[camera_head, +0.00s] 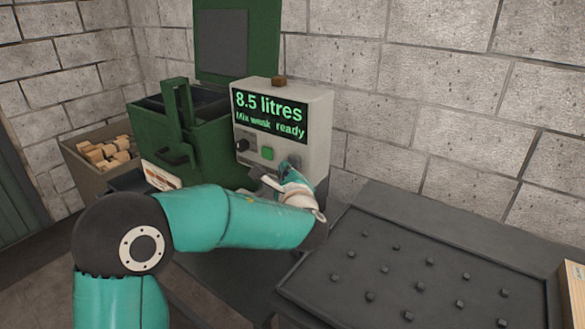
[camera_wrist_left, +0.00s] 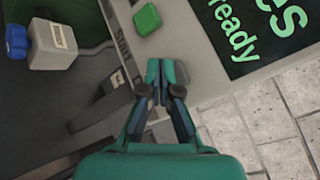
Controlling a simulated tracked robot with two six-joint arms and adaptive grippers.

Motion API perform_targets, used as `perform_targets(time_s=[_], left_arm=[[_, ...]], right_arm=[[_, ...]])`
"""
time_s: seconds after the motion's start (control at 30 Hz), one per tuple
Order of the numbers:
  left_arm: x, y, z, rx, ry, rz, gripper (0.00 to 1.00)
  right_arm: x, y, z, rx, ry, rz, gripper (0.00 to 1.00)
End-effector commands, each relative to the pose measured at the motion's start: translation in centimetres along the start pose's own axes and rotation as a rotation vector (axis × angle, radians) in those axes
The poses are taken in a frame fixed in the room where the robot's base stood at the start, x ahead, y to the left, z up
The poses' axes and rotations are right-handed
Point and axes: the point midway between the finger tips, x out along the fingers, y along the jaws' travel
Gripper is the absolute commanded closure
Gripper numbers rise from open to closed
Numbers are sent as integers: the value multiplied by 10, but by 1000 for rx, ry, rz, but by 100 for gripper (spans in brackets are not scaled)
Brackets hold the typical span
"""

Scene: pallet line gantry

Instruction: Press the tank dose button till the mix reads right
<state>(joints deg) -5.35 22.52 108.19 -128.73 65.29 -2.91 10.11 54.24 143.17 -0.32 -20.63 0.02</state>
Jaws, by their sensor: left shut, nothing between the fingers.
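The light grey control box (camera_head: 313,115) has a display (camera_head: 270,115) reading "8.5 litres" and "Mix weak ready". A green button (camera_head: 267,153) sits below the display, with a dark knob (camera_head: 242,145) to its left. The green button also shows in the left wrist view (camera_wrist_left: 147,19). My left gripper (camera_head: 284,172) is shut and empty in front of the panel, right of and a little below the green button. In the left wrist view its fingertips (camera_wrist_left: 160,72) are apart from that button. The panel behind the fingers is hidden. My right gripper is not in view.
A green machine (camera_head: 155,135) with a raised lid stands left of the box, beside a bin (camera_head: 85,165) of wood pieces. A dark studded tray (camera_head: 400,270) lies right, largely clear.

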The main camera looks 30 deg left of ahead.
Motion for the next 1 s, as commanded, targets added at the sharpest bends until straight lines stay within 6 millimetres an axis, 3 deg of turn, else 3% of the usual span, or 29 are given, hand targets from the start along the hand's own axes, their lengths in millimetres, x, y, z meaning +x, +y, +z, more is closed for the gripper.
perform_targets(time_s=[0.53, 1.0], left_arm=[[-6, 6, 4, 0, -1, -1, 100], [-36, 27, 25, 1, 0, -1, 100]], right_arm=[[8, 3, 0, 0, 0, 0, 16], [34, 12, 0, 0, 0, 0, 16]])
